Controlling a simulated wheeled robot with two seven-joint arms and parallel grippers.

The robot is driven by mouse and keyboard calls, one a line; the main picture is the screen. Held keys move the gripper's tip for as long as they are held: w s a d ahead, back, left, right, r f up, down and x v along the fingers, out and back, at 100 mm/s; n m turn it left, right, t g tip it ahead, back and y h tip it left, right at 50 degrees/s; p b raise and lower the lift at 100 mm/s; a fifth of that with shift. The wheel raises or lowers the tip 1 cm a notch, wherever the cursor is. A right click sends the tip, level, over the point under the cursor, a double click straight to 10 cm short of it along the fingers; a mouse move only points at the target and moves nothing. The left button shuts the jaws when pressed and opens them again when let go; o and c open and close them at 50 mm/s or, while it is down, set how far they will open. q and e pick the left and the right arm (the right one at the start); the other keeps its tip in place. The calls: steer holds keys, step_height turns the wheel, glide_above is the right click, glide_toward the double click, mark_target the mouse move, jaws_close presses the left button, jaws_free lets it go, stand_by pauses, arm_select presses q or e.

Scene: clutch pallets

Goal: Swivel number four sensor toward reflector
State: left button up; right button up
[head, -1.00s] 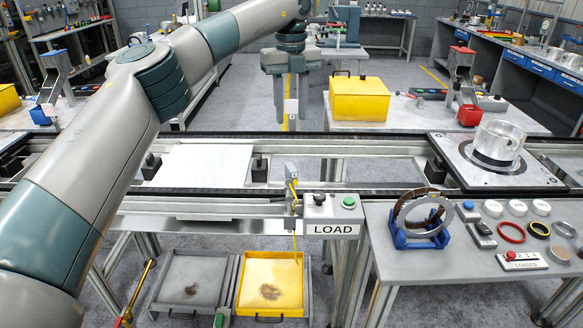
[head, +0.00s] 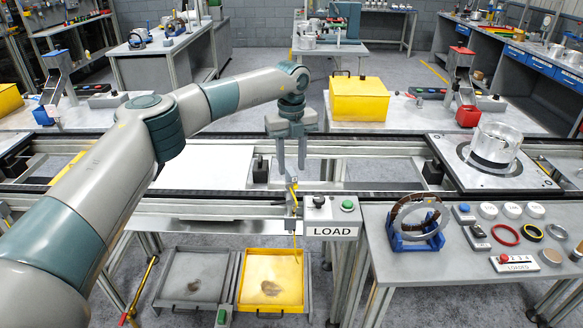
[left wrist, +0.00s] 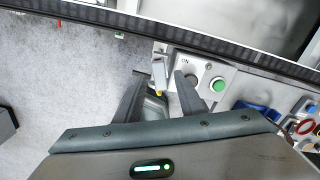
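A small grey sensor (head: 292,188) with a yellow cable stands on a bracket at the front rail of the conveyor, left of the LOAD box. No number is readable on it. My left gripper (head: 292,170) points down just above it, with its two fingers apart. In the left wrist view the sensor (left wrist: 158,74) shows between and beyond the open fingertips (left wrist: 160,82); I see no grip on it. I cannot pick out the reflector for certain. My right gripper is not in view.
The LOAD box (head: 331,215) with a green button sits close right of the sensor. A pallet with a metal housing (head: 496,145) is on the conveyor at right. A blue stand (head: 415,240) holds a ring. A yellow tray (head: 285,262) lies below.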

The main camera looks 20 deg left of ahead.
mark_target(290, 171)
arm_select(q)
steer(key=shift+f+p, duration=0.4)
steer(key=shift+f, duration=1.4)
jaws_close()
steer(key=shift+a+f+m+b, duration=0.1)
steer(key=shift+f+m+b, duration=0.05)
steer(key=shift+m+b, duration=1.5)
steer(key=shift+m, duration=0.05)
steer(key=shift+a+m, duration=0.1)
steer(key=shift+m, duration=0.3)
steer(key=shift+r, duration=0.2)
jaws_free()
steer(key=shift+s, duration=0.1)
